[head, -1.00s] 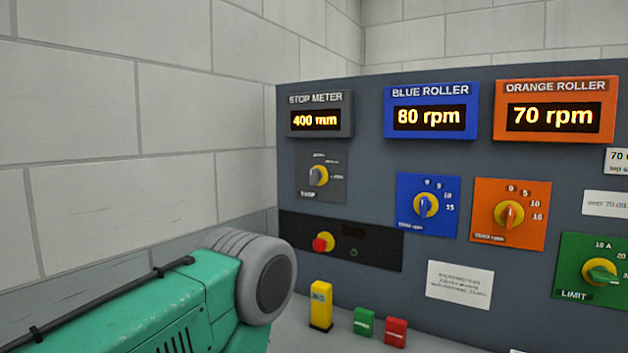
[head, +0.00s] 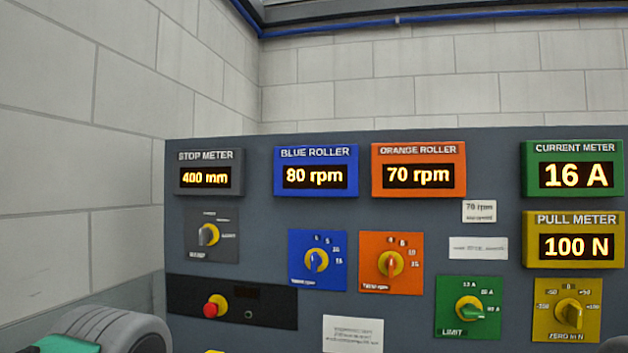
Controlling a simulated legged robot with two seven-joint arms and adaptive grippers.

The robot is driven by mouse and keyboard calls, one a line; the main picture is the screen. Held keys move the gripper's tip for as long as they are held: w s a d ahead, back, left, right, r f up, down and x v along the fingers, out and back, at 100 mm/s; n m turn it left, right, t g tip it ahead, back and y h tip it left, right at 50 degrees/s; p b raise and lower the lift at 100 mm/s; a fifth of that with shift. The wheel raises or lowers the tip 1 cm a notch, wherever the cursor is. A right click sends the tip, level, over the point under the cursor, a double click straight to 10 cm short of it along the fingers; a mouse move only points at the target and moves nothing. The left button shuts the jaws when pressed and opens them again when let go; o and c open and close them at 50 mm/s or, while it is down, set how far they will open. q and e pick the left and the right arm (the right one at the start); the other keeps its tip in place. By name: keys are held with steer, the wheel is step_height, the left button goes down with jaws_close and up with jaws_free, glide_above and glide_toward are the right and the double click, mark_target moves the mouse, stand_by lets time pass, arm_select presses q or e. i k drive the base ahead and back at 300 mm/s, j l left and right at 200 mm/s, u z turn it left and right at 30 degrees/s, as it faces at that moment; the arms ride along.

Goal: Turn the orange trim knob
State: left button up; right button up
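The orange trim knob (head: 391,263) sits at the centre of an orange plate (head: 374,282) on the grey panel. It has an orange handle on a yellow ring, and its handle stands about upright. The scale around it is small; 10 and 15 show at its right. Above it the orange roller display (head: 418,171) reads 70 rpm. Neither gripper shows in the head view. Only part of my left arm is visible at the lower left, well apart from the knob.
A blue knob (head: 316,260) is close on the left, under a display (head: 316,172) reading 80 rpm. A green limit knob (head: 468,309) and a yellow zero knob (head: 569,313) lie to the right. A red button (head: 214,306) is at the lower left. A wall (head: 140,90) bounds the left side.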

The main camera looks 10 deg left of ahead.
mark_target(391, 264)
steer(key=k+z, duration=0.15)
steer(key=z, duration=0.25)
steer(key=k+z, duration=0.2)
steer(key=z, duration=0.2)
steer(key=k+l+z, duration=0.1)
steer(key=z, duration=0.3)
